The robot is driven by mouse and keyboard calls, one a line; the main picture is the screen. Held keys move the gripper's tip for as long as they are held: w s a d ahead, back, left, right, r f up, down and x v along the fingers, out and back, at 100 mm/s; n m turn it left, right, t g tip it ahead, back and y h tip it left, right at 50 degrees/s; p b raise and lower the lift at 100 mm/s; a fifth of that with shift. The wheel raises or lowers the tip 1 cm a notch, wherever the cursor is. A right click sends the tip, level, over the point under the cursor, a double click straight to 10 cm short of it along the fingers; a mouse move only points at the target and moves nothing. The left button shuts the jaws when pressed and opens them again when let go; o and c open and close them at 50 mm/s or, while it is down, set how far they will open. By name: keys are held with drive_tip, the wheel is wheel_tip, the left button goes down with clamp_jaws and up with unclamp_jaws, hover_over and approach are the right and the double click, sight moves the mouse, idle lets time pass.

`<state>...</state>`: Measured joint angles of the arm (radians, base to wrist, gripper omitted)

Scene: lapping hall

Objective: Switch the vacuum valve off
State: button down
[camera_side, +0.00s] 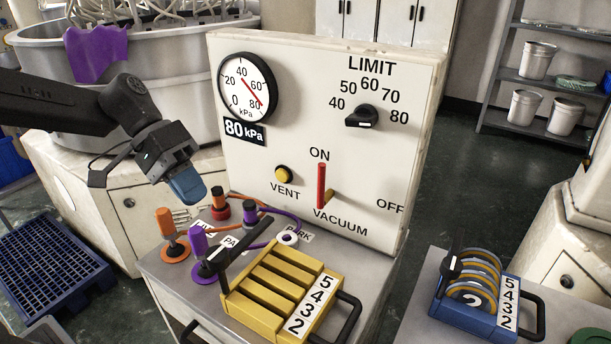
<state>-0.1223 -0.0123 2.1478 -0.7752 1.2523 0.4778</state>
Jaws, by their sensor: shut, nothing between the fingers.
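The vacuum valve has a red lever (321,186) on the white panel (290,130). The lever stands upright, its top end just below the ON label, with OFF printed far to its right. A brass-coloured part shows at its lower right, above the VACUUM label. My gripper (188,190) is shut and empty.
A gauge (246,87) and a black LIMIT knob (362,117) sit higher on the panel. Below, orange and purple plugs with hoses stand near a yellow slotted block (270,290). A blue holder with discs (475,295) stands at right. Space before the lever looks clear.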

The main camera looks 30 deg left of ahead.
drive_tip(key=w+a+f+t+h, duration=0.1)
drive_tip(key=w+f+h, duration=0.1)
drive_tip(key=w, duration=0.3)
drive_tip(key=w+a+f+n+t+h, duration=0.1)
drive_tip(key=w+a+f+h, duration=0.1)
drive_tip(key=w+h, duration=0.2)
drive_tip(key=w+a+f+n+t+h, duration=0.1)
drive_tip(key=w+a+f+h, duration=0.1)
drive_tip(key=w, duration=0.6)
drive_tip(key=shift+w+a+f+t+h, duration=0.15)
drive_tip(key=shift+a+t+h, duration=0.15)
drive_tip(key=shift+h, duration=0.3)
drive_tip(key=shift+d, duration=0.1)
drive_tip(key=w+d, duration=0.2)
drive_tip(key=d, duration=1.1)
drive_tip(key=shift+w+d, duration=0.35)
drive_tip(key=shift+d, duration=0.05)
